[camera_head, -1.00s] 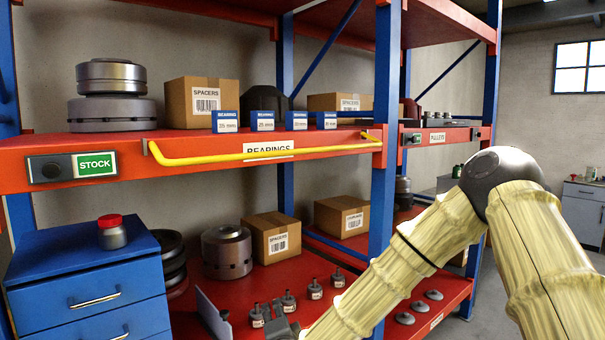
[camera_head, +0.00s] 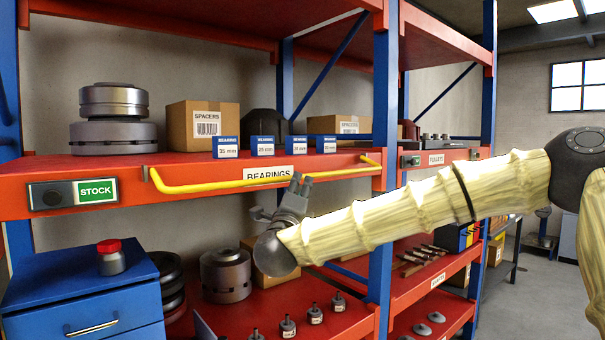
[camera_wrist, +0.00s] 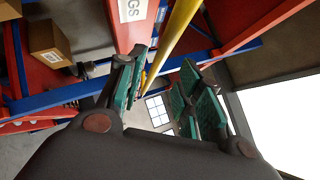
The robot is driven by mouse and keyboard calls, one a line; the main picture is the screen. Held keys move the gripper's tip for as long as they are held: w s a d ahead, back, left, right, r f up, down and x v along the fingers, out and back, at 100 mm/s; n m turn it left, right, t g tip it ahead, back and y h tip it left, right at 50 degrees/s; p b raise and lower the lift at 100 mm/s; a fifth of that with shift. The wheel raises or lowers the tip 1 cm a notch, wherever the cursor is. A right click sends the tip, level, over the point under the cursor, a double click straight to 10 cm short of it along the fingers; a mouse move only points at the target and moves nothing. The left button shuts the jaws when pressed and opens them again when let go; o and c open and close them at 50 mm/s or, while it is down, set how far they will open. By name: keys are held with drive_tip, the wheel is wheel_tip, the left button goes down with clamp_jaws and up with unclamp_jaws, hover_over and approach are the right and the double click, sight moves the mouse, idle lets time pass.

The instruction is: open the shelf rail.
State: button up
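In the wrist view my gripper (camera_wrist: 160,82) is open, with teal pads on both fingers. The yellow rail (camera_wrist: 180,25) passes through the gap between the fingers as seen there, nearer the left finger. I cannot tell whether the pads touch it.
Bearing boxes (camera_head: 262,145), a spacers carton (camera_head: 203,125) and stacked metal discs (camera_head: 113,120) stand on the shelf above the rail. A blue upright (camera_head: 385,95) stands right of the rail. A blue drawer cabinet (camera_head: 80,290) is at lower left.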

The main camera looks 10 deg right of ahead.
sight(302, 179)
drive_tip(key=p+x, duration=0.2)
drive_tip(key=x, duration=0.4)
drive_tip(key=shift+w+d, duration=0.1)
drive_tip(key=shift+w, duration=0.15)
clamp_jaws()
